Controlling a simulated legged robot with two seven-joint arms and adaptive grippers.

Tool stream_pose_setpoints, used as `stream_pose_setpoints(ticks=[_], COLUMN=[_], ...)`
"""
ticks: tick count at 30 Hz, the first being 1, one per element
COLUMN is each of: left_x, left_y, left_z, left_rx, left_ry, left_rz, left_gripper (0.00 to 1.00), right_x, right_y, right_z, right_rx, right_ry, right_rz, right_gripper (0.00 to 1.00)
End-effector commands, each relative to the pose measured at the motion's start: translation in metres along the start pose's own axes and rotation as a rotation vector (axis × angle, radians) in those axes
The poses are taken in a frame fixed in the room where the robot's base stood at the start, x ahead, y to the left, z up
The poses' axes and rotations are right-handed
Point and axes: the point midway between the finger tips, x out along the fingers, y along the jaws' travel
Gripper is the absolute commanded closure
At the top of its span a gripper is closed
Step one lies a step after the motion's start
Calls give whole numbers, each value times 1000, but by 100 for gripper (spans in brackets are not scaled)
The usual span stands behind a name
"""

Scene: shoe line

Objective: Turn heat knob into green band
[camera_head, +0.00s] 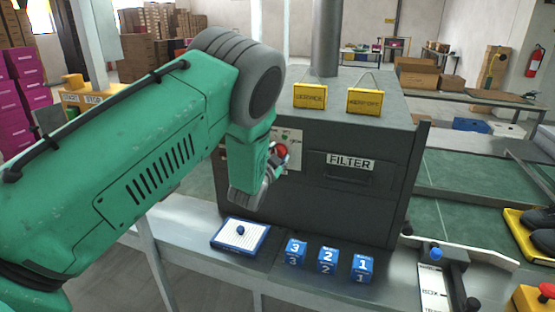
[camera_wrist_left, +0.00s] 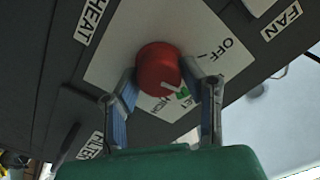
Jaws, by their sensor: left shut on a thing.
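The red round heat knob (camera_wrist_left: 158,66) sits on a white dial plate (camera_wrist_left: 110,55) marked OFF, SET and HIGH. A small green band (camera_wrist_left: 183,92) shows at SET, just beside the knob's lower edge. A HEAT label (camera_wrist_left: 90,20) is at the upper left of the plate. My left gripper (camera_wrist_left: 160,80) has one finger on each side of the knob and is shut on it. In the head view the knob (camera_head: 282,150) is partly hidden by my left gripper (camera_head: 274,167). I cannot clearly tell where the knob's pointer stands. My right gripper is not in view.
The dark machine (camera_head: 340,200) has a FILTER drawer (camera_head: 349,174) and two yellow hanging signs on top. On the ledge below are a blue-framed pad (camera_head: 262,248) and three numbered blue blocks (camera_head: 328,261). A FAN label (camera_wrist_left: 281,21) shows in the wrist view.

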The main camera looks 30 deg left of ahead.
Motion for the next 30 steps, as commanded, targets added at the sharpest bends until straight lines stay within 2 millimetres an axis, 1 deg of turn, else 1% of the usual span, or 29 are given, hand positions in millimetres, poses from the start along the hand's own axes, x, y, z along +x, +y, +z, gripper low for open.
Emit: stream_pose_setpoints(ticks=[1, 9, 16, 24, 30], left_x=[2, 2, 2, 2, 2], left_y=[0, 2, 2, 3, 3], left_z=[-4, -3, -3, -2, -3], left_rx=[46, 299, 485, 628, 679], left_ry=[14, 13, 12, 9, 9], left_rz=[-5, -6, -6, -5, -4], left_gripper=[93, 93, 93, 93, 93], right_x=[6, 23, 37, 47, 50], right_y=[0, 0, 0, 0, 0], right_z=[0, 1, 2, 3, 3], right_rx=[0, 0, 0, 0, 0], right_ry=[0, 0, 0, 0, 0], right_rz=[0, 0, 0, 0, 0], right_gripper=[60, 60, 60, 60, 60])
